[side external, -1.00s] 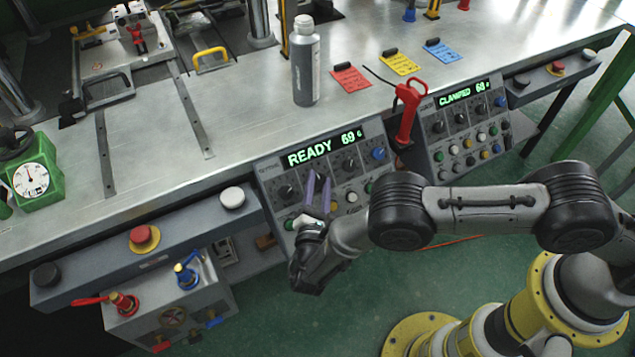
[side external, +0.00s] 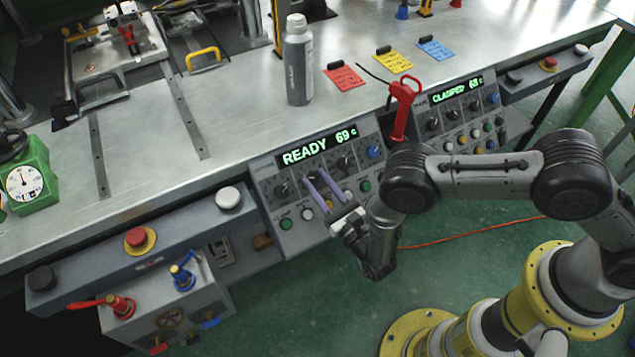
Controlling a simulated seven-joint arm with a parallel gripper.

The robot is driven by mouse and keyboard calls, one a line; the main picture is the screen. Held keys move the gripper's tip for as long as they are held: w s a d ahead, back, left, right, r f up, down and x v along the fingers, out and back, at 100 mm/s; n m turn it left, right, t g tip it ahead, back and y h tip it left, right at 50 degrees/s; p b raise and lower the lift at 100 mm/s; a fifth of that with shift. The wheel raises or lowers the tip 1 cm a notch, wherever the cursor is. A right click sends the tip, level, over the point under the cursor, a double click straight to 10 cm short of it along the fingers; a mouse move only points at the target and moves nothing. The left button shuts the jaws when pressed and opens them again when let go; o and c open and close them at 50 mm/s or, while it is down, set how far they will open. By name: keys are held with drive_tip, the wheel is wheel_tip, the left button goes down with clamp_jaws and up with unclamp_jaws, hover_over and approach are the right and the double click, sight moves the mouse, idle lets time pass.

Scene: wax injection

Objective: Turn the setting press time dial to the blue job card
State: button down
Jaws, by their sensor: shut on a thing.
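The left control panel (side external: 262,172) has a lit green display reading "READY 69 c". A row of dark dials and a blue knob (side external: 373,152) sits under the display. My gripper (side external: 314,177), with purple fingers, is shut on the second dial from the left (side external: 315,173) in that row. The fingers slant up and left from the wrist and hide much of this dial, so its pointer and markings cannot be read. The blue job card (side external: 436,48) lies flat on the bench, right of the yellow card (side external: 393,62) and the red card (side external: 345,77).
A grey bottle (side external: 299,62) stands on the bench behind. A green-cased gauge (side external: 24,180) is at far left. Buttons (side external: 286,224) lie just below my fingers.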

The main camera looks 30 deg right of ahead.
drive_tip(key=shift+d+r+n+g+y, duration=0.1)
drive_tip(key=shift+n+g+y, duration=0.3)
drive_tip(key=shift+n+y, duration=1.1)
drive_tip(key=shift+w+n, duration=0.1)
drive_tip(key=shift+n, duration=0.3)
drive_tip(key=c, duration=0.5)
unclamp_jaws()
drive_tip(key=v, duration=1.4)
drive_tip(key=shift+r, duration=0.1)
